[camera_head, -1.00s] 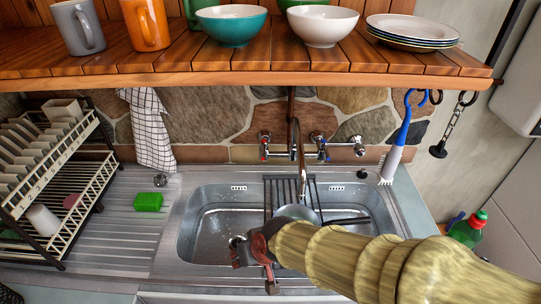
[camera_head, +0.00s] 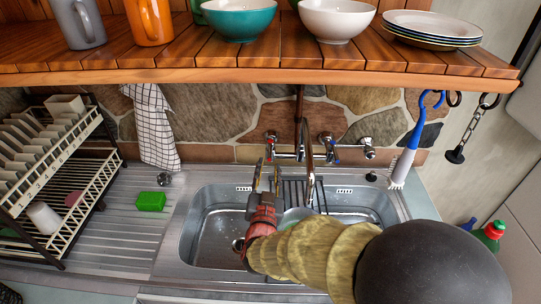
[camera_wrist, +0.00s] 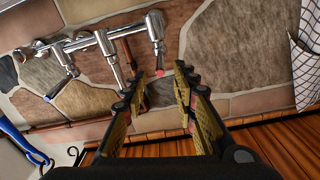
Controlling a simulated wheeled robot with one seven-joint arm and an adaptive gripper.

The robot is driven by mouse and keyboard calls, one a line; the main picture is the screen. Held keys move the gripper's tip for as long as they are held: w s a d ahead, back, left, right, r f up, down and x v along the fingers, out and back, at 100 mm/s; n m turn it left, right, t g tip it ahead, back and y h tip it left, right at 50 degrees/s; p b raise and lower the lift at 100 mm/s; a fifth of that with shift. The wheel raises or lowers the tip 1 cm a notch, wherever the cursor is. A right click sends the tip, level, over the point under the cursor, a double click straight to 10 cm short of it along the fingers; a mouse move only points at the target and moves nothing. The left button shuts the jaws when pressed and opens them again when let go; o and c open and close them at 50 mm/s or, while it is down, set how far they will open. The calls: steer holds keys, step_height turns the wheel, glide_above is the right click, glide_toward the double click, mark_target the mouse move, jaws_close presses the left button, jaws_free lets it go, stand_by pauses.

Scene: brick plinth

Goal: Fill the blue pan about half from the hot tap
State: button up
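The tap set (camera_head: 308,155) is chrome and mounted on the stone wall above the sink. Its hot tap (camera_head: 271,139), marked red, is at the left; the cold tap (camera_head: 328,141), marked blue, is right of the spout. A bluish-grey pan (camera_head: 294,215) sits in the sink under the spout, mostly hidden by my arm; its contents cannot be seen. My gripper (camera_head: 267,180) is open and empty, just in front of and below the hot tap. In the wrist view the red-marked tap (camera_wrist: 158,58) shows beyond the gap between my gripper's open fingers (camera_wrist: 167,85), apart from them.
A wooden shelf (camera_head: 250,78) with bowls, mugs and plates overhangs the taps. A dish rack (camera_head: 60,170) stands left, a green sponge (camera_head: 151,201) lies on the drainer. A blue-handled brush (camera_head: 409,145) hangs right. The sink's left part (camera_head: 212,225) is clear.

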mark_target(269, 153)
steer(key=w+b, duration=0.1)
steer(key=w, duration=0.6)
steer(key=shift+w+d+f, duration=0.1)
steer(key=shift+d, duration=0.05)
steer(key=shift+c, duration=0.4)
jaws_close()
stand_by(0.4)
